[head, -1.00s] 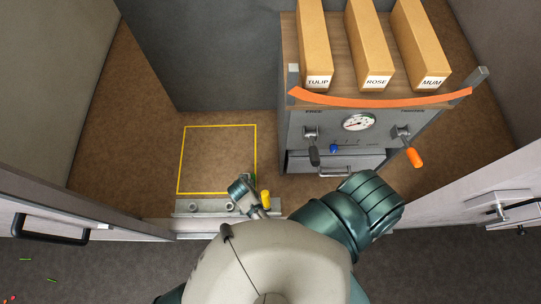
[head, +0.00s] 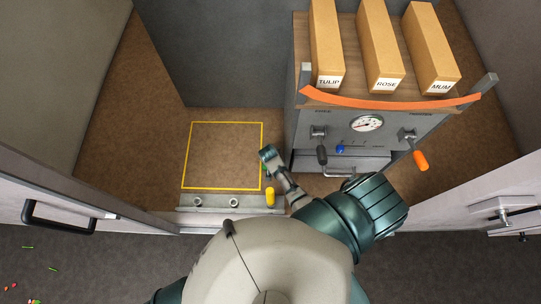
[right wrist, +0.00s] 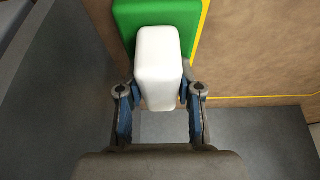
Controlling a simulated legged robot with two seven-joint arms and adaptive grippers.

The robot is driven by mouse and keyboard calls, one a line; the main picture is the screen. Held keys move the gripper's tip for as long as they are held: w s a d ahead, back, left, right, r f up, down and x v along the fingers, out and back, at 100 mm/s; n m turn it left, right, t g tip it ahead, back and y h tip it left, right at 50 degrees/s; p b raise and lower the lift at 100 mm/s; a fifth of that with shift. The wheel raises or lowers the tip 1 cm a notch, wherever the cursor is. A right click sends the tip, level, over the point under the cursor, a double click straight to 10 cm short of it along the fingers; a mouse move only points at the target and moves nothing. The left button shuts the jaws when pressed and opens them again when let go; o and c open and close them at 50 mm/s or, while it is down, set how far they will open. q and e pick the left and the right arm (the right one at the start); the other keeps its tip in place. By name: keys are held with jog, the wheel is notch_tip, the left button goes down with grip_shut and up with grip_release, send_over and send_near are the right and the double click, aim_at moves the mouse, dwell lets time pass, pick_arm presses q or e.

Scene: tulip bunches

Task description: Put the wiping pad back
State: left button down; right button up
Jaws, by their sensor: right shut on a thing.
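The wiping pad is a green slab (right wrist: 158,16) with a white block-shaped grip (right wrist: 158,62). My right gripper (right wrist: 158,90) is shut on the white grip, one finger on each side. In the right wrist view the green slab lies close to the yellow outline, over or beside its line; I cannot tell whether it touches the surface. In the head view my right gripper (head: 270,155) is at the right edge of the yellow-outlined square (head: 191,150), and the pad is mostly hidden. My left gripper is not in view.
A metal rail (head: 205,203) with ring fittings and a yellow cylinder (head: 270,197) runs along the front edge. The outlined square's interior looks clear.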

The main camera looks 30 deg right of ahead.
jog(key=shift+f, duration=0.15)
jog(key=shift+d, duration=0.2)
jog(key=shift+d+f, duration=0.2)
jog(key=shift+d, duration=0.05)
jog(key=o, duration=0.9)
jog(key=shift+d, duration=0.25)
jog(key=shift+c, duration=0.2)
jog(key=shift+o, duration=0.8)
jog(key=shift+d+f, duration=0.1)
jog(key=shift+d, duration=0.1)
jog(key=shift+a, duration=0.35)
jog(key=v, duration=0.2)
jog(key=p+v, duration=0.1)
jog(key=v, duration=0.3)
jog(key=shift+w+a, duration=0.15)
jog(key=shift+a, duration=0.25)
jog(key=v, duration=0.2)
jog(key=d+p+v, duration=0.1)
jog(key=v, duration=0.2)
jog(key=shift+r, duration=0.25)
jog(key=shift+s+a+r, duration=0.1)
jog(key=shift+s+r, duration=0.15)
jog(key=shift+r, duration=0.1)
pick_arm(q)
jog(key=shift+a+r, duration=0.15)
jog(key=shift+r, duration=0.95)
pick_arm(e)
jog(key=shift+a+r, duration=0.1)
jog(key=shift+a, duration=0.25)
